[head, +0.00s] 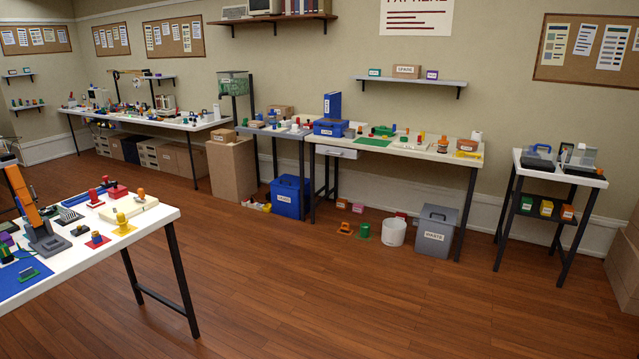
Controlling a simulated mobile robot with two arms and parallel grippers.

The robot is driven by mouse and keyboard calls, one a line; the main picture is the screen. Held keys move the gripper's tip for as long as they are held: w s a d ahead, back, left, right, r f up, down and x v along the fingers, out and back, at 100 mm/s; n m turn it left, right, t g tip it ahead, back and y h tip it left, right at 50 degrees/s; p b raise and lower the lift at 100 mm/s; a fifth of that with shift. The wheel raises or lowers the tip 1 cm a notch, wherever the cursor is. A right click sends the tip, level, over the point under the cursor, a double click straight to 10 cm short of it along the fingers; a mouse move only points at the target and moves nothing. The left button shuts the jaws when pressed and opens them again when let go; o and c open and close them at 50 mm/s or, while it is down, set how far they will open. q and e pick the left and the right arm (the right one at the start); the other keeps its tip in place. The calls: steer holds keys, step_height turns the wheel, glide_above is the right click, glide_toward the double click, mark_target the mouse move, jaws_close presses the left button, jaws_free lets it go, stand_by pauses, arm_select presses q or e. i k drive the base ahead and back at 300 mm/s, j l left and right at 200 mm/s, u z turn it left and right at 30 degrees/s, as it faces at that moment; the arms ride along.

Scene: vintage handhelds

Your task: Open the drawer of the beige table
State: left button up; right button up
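The beige table (400,150) stands against the back wall, right of the middle of the head view. Its top is pale and its legs are dark. A small light-grey drawer (337,152) hangs under the left part of its top and looks closed. Its handle is too small to make out clearly. Neither of my grippers is in view.
Blue bin (290,196), white bucket (394,232) and grey bin (434,232) stand on the floor by the table. A white table (150,217) with small parts and an orange-and-grey arm-like object (25,195) is at front left. The central wooden floor (330,290) is clear.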

mark_target(341, 152)
steer(key=i, duration=2.45)
